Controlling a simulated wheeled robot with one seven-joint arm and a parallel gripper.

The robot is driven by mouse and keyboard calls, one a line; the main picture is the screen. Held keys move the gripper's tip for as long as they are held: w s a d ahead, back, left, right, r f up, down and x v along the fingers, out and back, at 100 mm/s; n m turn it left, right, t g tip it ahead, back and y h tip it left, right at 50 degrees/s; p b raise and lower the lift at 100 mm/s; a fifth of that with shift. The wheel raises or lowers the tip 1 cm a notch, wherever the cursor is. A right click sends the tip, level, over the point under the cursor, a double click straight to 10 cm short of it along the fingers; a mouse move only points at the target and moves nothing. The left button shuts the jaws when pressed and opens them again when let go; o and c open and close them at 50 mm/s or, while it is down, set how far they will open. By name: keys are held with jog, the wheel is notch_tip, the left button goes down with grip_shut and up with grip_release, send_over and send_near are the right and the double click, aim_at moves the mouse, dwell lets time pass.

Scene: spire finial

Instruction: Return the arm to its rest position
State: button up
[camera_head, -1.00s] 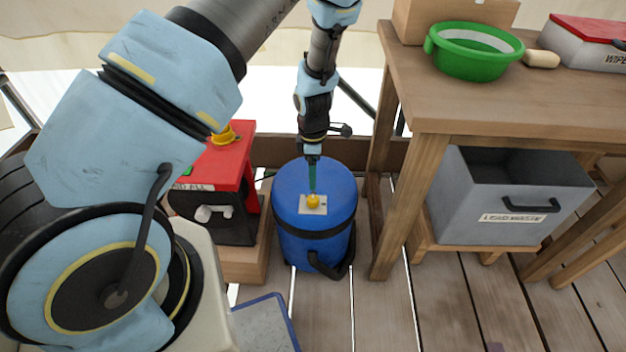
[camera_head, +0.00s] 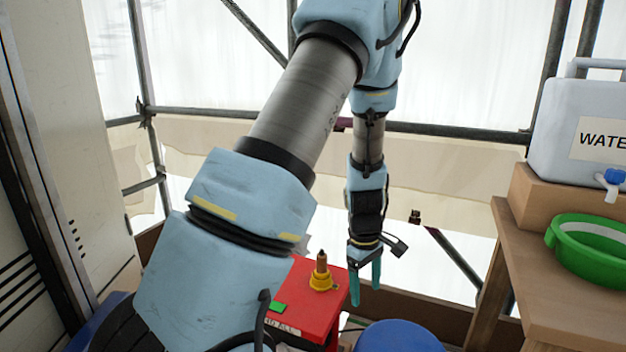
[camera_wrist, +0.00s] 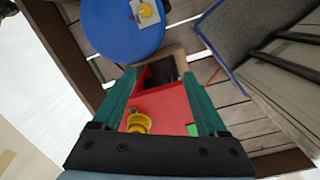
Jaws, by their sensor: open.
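My gripper (camera_head: 366,292) has two teal fingers pointing down, spread apart with nothing between them. In the head view it hangs in the air just right of the red-topped box (camera_head: 312,316) and above the blue drum (camera_head: 398,338). In the wrist view the gripper (camera_wrist: 165,90) is open, with the red box top (camera_wrist: 165,108) below and seen between the fingers. The drum lid (camera_wrist: 120,35) carries a pale plate with a yellow knob (camera_wrist: 147,10).
A yellow fitting (camera_head: 321,280) stands up from the red box, close to my gripper. A wooden table (camera_head: 560,310) on the right holds a green basin (camera_head: 590,250) and a water container (camera_head: 585,130). Scaffold poles (camera_head: 450,130) and sheeting stand behind.

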jog(key=s+a+r+m+t+p, duration=0.1)
jog(key=s+a+r+m+p, duration=0.1)
jog(key=a+r, duration=0.7)
jog(key=s+a+r+m+p, duration=0.3)
jog(key=a+r+m, duration=0.4)
jog(key=a+r, duration=0.3)
jog(key=shift+s+a+r+t+y, duration=0.2)
jog(key=shift+s+r+t+y, duration=0.2)
jog(key=shift+s, duration=0.25)
